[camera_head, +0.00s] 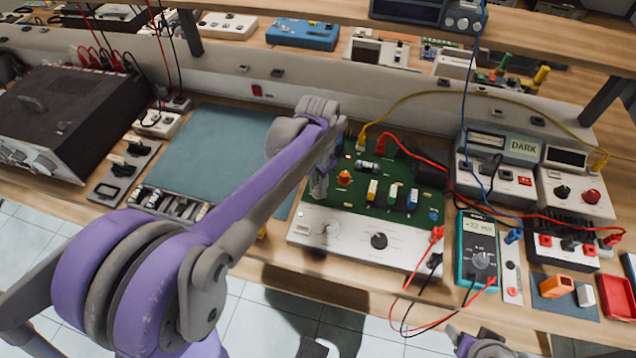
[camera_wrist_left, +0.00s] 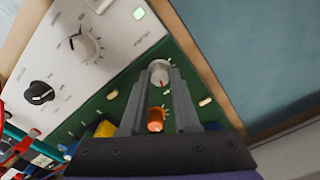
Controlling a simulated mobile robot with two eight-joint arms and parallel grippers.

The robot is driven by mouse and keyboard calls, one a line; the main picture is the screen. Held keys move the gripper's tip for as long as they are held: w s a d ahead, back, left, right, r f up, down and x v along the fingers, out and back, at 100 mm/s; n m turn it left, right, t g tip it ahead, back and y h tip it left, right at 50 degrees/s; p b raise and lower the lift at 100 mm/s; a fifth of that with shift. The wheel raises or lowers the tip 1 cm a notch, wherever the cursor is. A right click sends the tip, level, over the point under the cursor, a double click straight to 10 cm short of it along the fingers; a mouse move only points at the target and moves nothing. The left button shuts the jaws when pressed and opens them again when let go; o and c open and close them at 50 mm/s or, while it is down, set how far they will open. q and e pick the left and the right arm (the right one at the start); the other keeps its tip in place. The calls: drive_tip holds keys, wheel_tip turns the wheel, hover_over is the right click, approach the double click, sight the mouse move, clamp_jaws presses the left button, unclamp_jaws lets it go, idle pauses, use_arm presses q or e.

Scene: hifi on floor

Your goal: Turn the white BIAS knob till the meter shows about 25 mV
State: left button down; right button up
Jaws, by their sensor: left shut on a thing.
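The white BIAS knob (camera_wrist_left: 159,72), with a red mark on its face, stands on the green circuit board (camera_head: 395,190). In the left wrist view my left gripper (camera_wrist_left: 158,80) is shut on this knob, one finger on each side. In the head view the left gripper (camera_head: 319,187) reaches down to the board's left part and hides the knob. The teal handheld meter (camera_head: 478,245) right of the board seems to read 32 mV, with a minus sign in front. My right gripper is not seen; only a piece of that arm shows at the bottom edge.
An orange knob (camera_wrist_left: 155,120) sits close to the fingers. A white panel (camera_head: 345,240) with a black knob (camera_head: 379,240) lies along the board's front. Red, yellow and black leads cross the right side. A blue-green mat (camera_head: 220,150) lies clear to the left.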

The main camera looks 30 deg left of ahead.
use_arm(q)
drive_tip(key=shift+m, duration=1.1)
drive_tip(key=c, duration=0.7)
unclamp_jaws()
drive_tip(key=shift+o, duration=0.2)
wheel_tip(320, 180, up, 11)
drive_tip(key=p, duration=0.1)
drive_tip(key=shift+f, duration=0.1)
